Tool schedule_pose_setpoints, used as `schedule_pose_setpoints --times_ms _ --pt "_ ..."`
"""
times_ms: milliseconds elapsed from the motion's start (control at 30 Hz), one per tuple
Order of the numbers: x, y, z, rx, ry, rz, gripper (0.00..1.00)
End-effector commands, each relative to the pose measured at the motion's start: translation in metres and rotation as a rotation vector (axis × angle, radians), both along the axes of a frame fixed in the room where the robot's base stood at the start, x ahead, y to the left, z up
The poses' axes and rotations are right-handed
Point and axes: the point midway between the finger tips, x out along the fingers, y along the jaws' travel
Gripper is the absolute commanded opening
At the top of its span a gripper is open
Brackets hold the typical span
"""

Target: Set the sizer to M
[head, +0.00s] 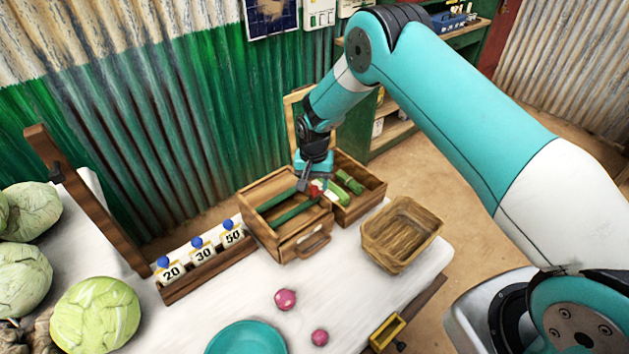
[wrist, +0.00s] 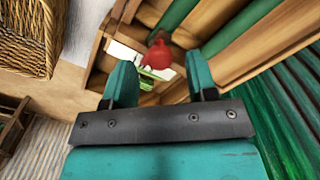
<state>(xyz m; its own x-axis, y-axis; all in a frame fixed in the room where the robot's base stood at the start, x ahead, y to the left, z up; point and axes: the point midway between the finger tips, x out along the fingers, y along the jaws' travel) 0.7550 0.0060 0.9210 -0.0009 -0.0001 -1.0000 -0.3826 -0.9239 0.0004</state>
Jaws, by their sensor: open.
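The sizer appears to be the wooden box (head: 262,218) with dark green bars across its open top and a drawer-like handle at its front. A red knob (head: 315,191) sits at the box's right side, and it also shows in the wrist view (wrist: 164,57). My gripper (head: 313,184) is open, just above and around the knob in the head view. In the wrist view, my two teal fingers (wrist: 163,82) stand apart, with the knob beyond their tips and between them. I cannot tell whether they touch it. No size letters are legible.
A compartment with green vegetables (head: 350,182) adjoins the box. A wicker basket (head: 401,235) stands to the right. Price cards (head: 203,253), cabbages (head: 95,315), a teal bowl (head: 247,340) and pink balls (head: 285,300) lie left and in front.

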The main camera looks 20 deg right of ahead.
Motion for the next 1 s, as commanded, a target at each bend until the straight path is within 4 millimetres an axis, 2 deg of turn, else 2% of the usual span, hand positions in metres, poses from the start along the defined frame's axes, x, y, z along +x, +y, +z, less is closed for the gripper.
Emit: schedule_pose_setpoints --times_ms 200,467,600,700,1000 --pt "0.000 0.000 -0.014 0.000 0.000 0.000 0.52" --pt "0.000 0.000 -0.015 0.001 -0.001 0.000 0.52" --pt "0.000 0.000 -0.015 0.001 -0.001 0.000 0.20" --pt "0.000 0.000 -0.015 0.001 -0.001 0.000 0.00" --pt "0.002 0.001 -0.019 0.001 -0.003 0.001 0.00"
